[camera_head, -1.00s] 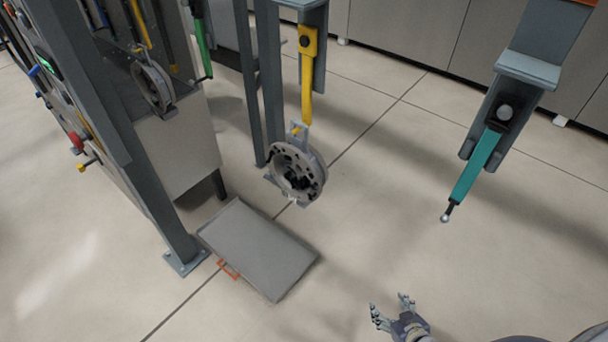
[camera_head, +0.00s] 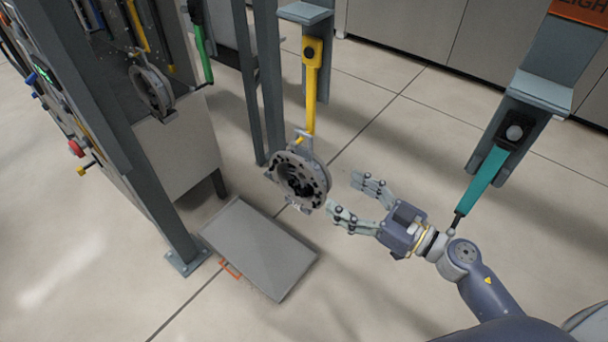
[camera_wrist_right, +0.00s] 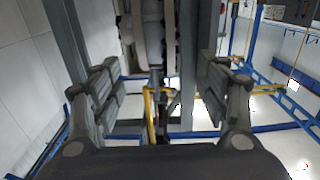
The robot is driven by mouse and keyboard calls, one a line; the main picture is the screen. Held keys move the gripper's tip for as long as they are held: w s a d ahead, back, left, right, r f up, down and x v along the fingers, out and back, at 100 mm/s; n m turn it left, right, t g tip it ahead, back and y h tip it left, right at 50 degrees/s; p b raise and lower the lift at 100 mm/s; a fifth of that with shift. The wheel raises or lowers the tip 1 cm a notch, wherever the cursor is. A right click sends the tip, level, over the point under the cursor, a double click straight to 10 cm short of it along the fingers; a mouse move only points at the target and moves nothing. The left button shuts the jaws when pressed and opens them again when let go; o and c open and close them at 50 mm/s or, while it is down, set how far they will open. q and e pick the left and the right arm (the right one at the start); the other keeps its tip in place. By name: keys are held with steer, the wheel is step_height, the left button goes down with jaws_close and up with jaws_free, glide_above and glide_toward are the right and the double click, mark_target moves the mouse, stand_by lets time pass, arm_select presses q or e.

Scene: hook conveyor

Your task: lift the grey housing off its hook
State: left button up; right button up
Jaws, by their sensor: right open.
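The grey housing (camera_head: 300,180) is a round, flanged part with holes around its face. It hangs from the lower end of a yellow hook (camera_head: 310,98) near the middle of the head view. My right gripper (camera_head: 342,197) is open and empty just to the right of the housing, its fingers pointing left toward it. A gap shows between the fingertips and the housing. In the right wrist view the open fingers (camera_wrist_right: 160,92) stand on both sides; I cannot clearly make out the housing there. My left gripper is not in view.
A teal hook (camera_head: 482,180) hangs empty at right, close to my right wrist. Another grey housing (camera_head: 152,92) hangs at left beside a grey post (camera_head: 130,150). A flat grey plate with an orange handle (camera_head: 260,248) lies on the floor below. The floor at front is clear.

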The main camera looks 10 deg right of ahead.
mark_target(321, 176)
steer(key=shift+x, duration=0.9)
steer(key=shift+w+a+r+p, duration=0.1)
steer(key=shift+w+a+p, duration=0.1)
steer(key=shift+w+p, duration=0.2)
steer(key=p+x, duration=0.1)
steer(key=x, duration=0.3)
steer(key=shift+w+d, duration=0.2)
steer(key=shift+w, duration=0.05)
steer(key=shift+w+a, duration=0.15)
steer(key=c, duration=1.1)
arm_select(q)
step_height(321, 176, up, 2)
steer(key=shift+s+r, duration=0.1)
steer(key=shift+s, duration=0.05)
arm_select(e)
steer(key=shift+c, duration=0.2)
